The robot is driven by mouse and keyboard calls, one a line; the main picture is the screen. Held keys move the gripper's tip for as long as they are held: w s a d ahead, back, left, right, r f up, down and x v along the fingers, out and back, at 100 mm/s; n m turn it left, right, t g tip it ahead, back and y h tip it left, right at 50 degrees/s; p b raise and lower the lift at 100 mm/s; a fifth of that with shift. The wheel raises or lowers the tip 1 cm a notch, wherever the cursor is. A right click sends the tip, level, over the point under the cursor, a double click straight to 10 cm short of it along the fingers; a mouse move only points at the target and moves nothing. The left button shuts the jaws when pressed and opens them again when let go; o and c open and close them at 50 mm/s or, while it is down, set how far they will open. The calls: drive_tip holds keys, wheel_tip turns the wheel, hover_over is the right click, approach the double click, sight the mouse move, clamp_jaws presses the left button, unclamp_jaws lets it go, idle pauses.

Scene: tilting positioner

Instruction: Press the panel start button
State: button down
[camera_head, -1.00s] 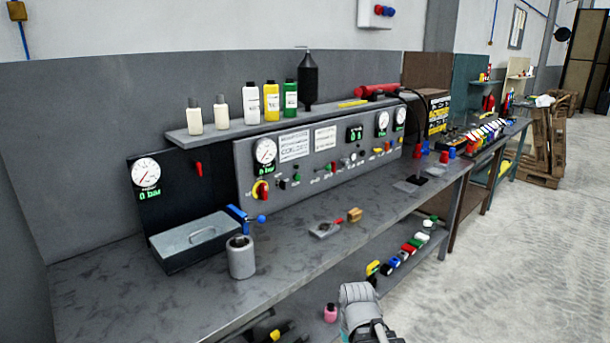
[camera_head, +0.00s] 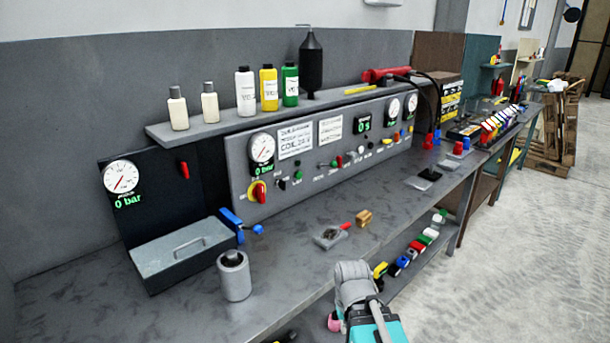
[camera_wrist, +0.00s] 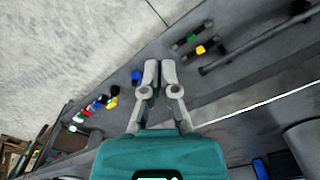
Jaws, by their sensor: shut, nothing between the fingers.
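The grey control panel (camera_head: 230,150) stands upright along the back of the bench in the head view. It carries a red-and-yellow rotary switch (camera_head: 258,191), a green button (camera_head: 298,175), gauges and several small knobs and buttons farther right. Their labels are too small to read, so I cannot tell which one is start. My gripper (camera_wrist: 160,66) is shut and empty in the wrist view, above the bench's lower shelf and front edge. It is apart from the panel, which I cannot make out in the wrist view.
A grey cylinder (camera_head: 234,277) and a grey lidded box (camera_head: 180,252) with a blue clamp stand at the bench's left. A small tray (camera_head: 330,237) and a brown block (camera_head: 364,217) lie mid-bench. A shelf with bottles (camera_head: 246,92) overhangs the panel. Open floor lies right.

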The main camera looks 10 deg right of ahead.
drive_tip(key=shift+w+a, duration=0.15)
drive_tip(key=shift+a, duration=0.15)
